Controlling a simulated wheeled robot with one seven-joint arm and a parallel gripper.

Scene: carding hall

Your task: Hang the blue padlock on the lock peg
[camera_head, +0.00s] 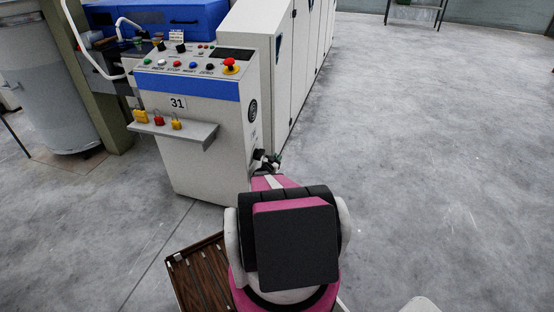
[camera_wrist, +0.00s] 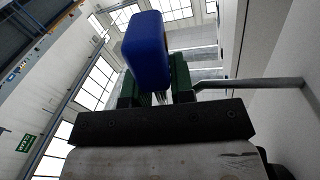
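The blue padlock (camera_wrist: 147,45) shows large in the wrist view, body up, with part of its metal shackle (camera_wrist: 162,98) below it. My gripper (camera_wrist: 155,85) has green fingers on both sides of the padlock and is shut on it. A thin grey metal rod (camera_wrist: 250,84), which looks like the lock peg, sticks out from the pale panel at right. Its end lies close to the right finger; I cannot tell whether it touches the shackle. In the head view my gripper (camera_head: 267,160) is beside the cabinet's right side, and the padlock cannot be made out.
The control cabinet (camera_head: 205,168), numbered 31, carries buttons and a red emergency knob (camera_head: 230,64). Its front ledge (camera_head: 195,135) has two yellow padlocks and a red one (camera_head: 158,118). A slatted brown surface (camera_head: 200,270) is at lower left. Floor at right is clear.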

